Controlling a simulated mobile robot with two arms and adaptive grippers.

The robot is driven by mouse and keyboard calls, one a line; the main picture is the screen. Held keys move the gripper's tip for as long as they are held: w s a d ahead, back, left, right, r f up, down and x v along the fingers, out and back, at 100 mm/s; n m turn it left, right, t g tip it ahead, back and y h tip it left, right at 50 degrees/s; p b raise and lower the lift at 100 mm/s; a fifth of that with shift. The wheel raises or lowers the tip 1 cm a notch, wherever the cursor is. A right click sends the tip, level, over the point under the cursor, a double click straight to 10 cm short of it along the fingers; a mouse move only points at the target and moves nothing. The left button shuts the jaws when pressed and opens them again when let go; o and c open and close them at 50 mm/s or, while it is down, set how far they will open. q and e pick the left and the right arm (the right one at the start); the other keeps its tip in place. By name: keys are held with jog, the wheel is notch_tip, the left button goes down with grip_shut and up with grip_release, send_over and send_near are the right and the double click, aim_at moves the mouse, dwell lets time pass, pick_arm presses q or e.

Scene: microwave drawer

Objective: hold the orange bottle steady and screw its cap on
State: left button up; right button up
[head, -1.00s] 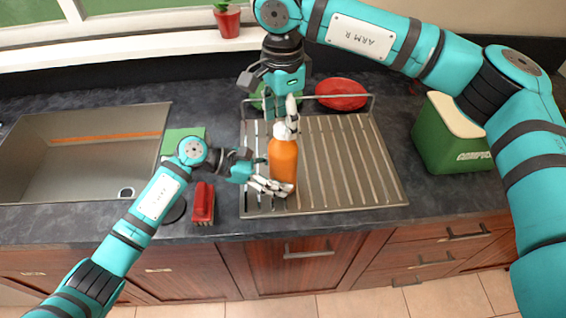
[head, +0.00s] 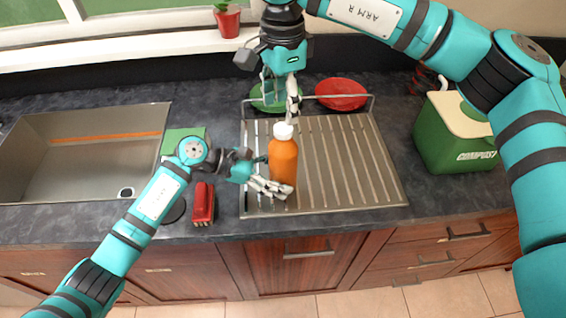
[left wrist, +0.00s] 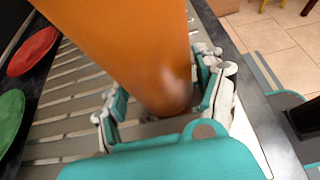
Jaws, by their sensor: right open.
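The orange bottle (head: 284,165) stands upright on the drainer's ribbed metal surface, with a white cap (head: 283,130) on its top.
The metal drainer (head: 350,160) has a rail with a green dish (head: 262,103) and a red dish (head: 341,95) behind it. A sink (head: 50,150) is at the left, with a red brush (head: 203,203) between. A green compost bin (head: 445,150) stands at the right.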

pick_arm(q)
jog(key=shift+o, duration=1.1)
jog(key=v, duration=1.2)
